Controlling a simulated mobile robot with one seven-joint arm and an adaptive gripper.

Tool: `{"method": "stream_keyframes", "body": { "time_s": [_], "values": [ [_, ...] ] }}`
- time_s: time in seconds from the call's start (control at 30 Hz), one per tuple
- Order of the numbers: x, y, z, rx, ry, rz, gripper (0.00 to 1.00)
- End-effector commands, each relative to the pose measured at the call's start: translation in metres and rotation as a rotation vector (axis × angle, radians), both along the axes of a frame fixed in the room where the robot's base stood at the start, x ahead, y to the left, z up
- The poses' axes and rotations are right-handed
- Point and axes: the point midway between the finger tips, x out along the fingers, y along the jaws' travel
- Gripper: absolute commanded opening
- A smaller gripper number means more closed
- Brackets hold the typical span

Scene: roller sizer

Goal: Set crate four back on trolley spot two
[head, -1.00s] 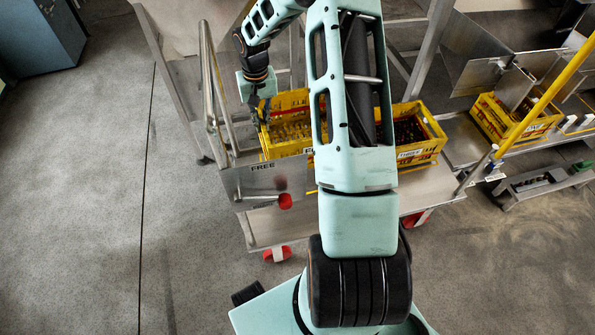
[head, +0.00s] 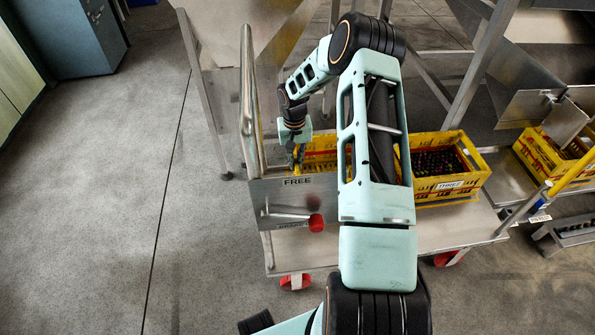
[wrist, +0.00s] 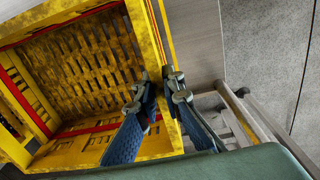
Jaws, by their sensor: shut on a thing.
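My gripper (head: 298,158) is shut on the rim of a yellow crate (head: 321,146) at the trolley's left end. The crate sits low behind the end panel, and my arm covers its right part. Its label is hidden now. In the wrist view, the two fingers (wrist: 158,88) straddle the wall of the crate (wrist: 68,143), whose slatted floor looks empty. The trolley (head: 400,240) is a metal platform on red-wheeled castors. I cannot tell whether the crate rests fully on it.
The end panel marked FREE (head: 285,196) and a tube handle (head: 248,100) bound the left. Another yellow crate (head: 540,158) is on a rack at far right. Open floor lies left.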

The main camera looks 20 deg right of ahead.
Motion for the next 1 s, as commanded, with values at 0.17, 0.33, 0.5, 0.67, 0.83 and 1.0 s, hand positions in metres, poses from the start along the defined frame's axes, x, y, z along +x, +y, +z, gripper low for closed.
{"method": "stream_keyframes", "body": {
  "time_s": [0.17,0.33,0.5,0.67,0.83,1.0],
  "values": [
    [0.0,0.0,-0.028,0.001,0.001,-0.001,0.0],
    [0.0,0.0,-0.029,0.001,-0.001,0.0,0.0],
    [0.0,0.0,-0.031,0.0,0.0,0.0,0.0],
    [0.0,0.001,-0.033,0.001,0.001,0.0,0.16],
    [0.0,0.001,-0.033,0.001,0.001,0.0,0.25],
    [0.0,0.001,-0.032,0.001,0.001,0.0,0.25]
  ]
}}
